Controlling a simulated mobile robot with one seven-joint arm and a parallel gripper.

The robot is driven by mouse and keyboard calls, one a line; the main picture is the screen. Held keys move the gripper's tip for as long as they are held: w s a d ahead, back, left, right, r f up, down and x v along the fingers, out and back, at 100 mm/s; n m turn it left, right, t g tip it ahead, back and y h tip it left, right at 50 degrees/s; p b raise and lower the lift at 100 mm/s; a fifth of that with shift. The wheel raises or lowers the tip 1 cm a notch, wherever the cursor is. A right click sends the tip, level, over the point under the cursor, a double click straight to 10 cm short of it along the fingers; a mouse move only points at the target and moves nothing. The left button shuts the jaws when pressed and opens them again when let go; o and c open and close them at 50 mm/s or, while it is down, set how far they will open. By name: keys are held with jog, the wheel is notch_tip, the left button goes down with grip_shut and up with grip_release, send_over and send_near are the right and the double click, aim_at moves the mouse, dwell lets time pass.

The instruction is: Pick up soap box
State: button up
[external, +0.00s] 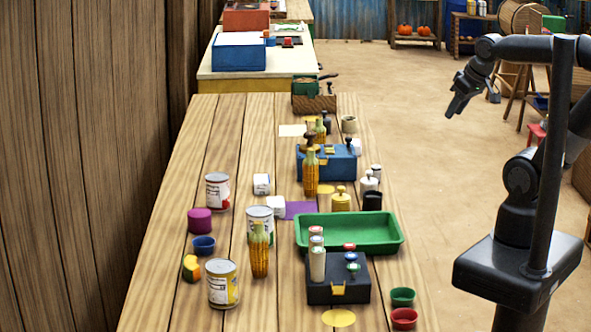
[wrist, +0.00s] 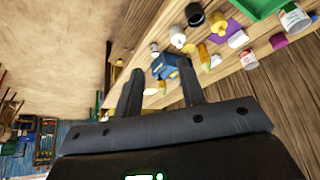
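Small white boxes stand on the long wooden table; I cannot read which is the soap box. One white box (external: 262,184) is left of the middle, a second white box (external: 276,206) is just in front of it by the purple mat (external: 300,210), and a third white box (external: 355,146) is partly hidden beside the blue balance (external: 325,165). My gripper (external: 453,110) is in the air to the right of the table, well away from the boxes. In the wrist view my gripper (wrist: 160,66) has its two fingers apart with nothing held between them.
A plank wall (external: 80,160) borders the left; open floor lies right.

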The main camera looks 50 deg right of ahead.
jog(key=shift+o, duration=0.2)
jog(key=o, duration=0.7)
